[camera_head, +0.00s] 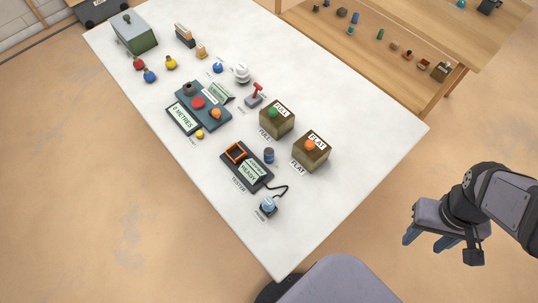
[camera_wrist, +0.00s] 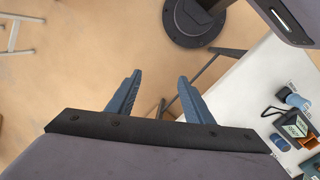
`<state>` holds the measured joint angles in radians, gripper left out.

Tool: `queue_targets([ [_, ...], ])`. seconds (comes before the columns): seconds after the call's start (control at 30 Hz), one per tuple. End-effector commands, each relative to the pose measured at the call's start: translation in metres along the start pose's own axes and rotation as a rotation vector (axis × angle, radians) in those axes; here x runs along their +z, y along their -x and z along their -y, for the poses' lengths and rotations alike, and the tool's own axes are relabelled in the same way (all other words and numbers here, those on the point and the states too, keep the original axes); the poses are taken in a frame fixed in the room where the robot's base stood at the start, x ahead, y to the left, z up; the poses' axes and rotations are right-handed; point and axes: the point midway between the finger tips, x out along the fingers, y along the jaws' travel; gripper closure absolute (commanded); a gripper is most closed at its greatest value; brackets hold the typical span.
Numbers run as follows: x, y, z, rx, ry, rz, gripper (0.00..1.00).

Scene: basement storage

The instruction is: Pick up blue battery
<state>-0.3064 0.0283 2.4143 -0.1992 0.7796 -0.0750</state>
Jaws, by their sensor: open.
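The blue battery (camera_head: 269,155), a small dark blue cylinder, stands on the white table just right of the tester (camera_head: 240,178). In the wrist view a blue cylinder that looks like it (camera_wrist: 280,142) shows at the lower right, beside the tester (camera_wrist: 294,124). My gripper (camera_head: 427,240) is open and empty, off the table's right side and well apart from the battery. In the wrist view its two blue-grey fingers (camera_wrist: 159,77) are spread over bare floor.
A light blue probe (camera_head: 268,205) on a cable stands in front of the tester. The FULL box (camera_head: 277,118) and FLAT box (camera_head: 311,150) stand behind and right of the battery. The front right of the white table (camera_head: 350,185) is clear. A wooden shelf unit (camera_head: 400,40) stands beyond.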

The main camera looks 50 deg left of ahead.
Motion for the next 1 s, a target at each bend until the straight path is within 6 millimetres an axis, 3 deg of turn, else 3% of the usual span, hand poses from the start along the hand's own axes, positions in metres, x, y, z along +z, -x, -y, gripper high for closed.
queue_targets([
  [0.27, -0.070, -0.008, 0.064, 0.244, 0.683, 0.051, 0.53],
  [0.37, -0.094, -0.009, 0.097, 0.348, 0.917, 0.057, 0.53],
  [0.53, -0.126, -0.011, 0.170, 0.547, 1.299, 0.050, 0.53],
  [0.73, -0.143, -0.020, 0.272, 0.840, 1.724, 0.033, 0.53],
  [1.0, -0.140, -0.051, 0.390, 1.366, 2.163, 0.042, 0.53],
])
